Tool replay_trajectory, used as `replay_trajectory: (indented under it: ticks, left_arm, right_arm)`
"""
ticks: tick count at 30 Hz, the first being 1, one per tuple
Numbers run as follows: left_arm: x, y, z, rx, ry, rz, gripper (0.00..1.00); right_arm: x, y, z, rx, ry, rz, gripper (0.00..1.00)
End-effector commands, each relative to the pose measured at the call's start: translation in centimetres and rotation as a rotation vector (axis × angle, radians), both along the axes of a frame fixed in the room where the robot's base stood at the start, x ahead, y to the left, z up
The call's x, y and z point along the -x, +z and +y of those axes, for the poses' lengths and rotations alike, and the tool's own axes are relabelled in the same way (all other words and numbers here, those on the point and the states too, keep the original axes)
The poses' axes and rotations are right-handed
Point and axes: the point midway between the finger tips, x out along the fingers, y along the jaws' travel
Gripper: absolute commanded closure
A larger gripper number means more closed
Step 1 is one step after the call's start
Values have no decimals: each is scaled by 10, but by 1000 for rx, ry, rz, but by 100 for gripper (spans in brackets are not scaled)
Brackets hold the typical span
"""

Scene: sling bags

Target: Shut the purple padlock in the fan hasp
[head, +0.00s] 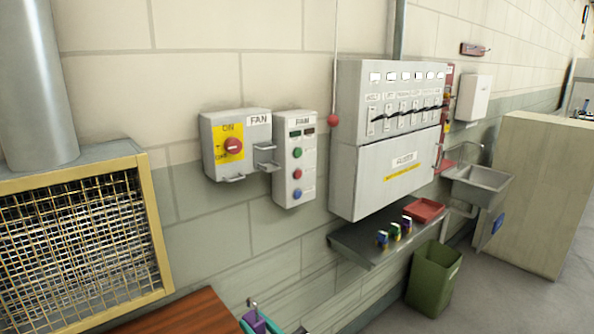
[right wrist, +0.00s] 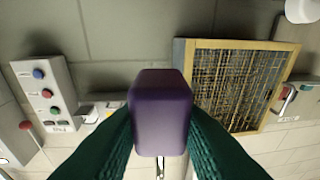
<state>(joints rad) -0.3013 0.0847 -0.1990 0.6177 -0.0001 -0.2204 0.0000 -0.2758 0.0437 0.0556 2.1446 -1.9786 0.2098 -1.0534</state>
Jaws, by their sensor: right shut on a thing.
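The purple padlock (head: 258,323) is at the bottom edge of the head view, partly cut off, with a thin metal shackle end above it. My right gripper (head: 250,327) is shut on it. In the right wrist view the purple body (right wrist: 160,112) sits between my two dark green fingers (right wrist: 160,140); most of the shackle is hidden. The fan isolator box (head: 236,145), with a red knob on a yellow plate, is on the wall above and clear of the padlock. Its grey hasp bracket (head: 266,158) juts from its right side. My left gripper is not visible.
A button panel (head: 295,158) is close right of the fan box. A large grey switch cabinet (head: 385,178) and a shelf (head: 365,247) with several small padlocks and a red tray (head: 424,210) are further right. A yellow-framed mesh grille (head: 158,235) is at left. A brown surface (head: 185,316) lies below.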

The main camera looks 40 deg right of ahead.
Motion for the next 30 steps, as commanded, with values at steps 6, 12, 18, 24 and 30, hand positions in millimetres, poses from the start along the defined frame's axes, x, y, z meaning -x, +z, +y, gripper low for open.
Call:
replay_trajectory:
  ticks: [6, 12, 18, 24, 30]
  left_arm:
    - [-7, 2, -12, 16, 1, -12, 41]
    - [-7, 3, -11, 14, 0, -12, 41]
    - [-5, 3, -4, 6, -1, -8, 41]
    - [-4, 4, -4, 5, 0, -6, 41]
    - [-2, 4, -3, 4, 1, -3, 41]
  right_arm:
    - [-56, 38, -33, 10, 33, -10, 100]
    - [-114, 99, -92, 15, 19, -10, 100]
    - [-149, 171, -162, 7, -39, -7, 100]
    - [-158, 213, -204, 1, -80, -3, 100]
    - [-159, 224, -215, 1, -90, -1, 100]
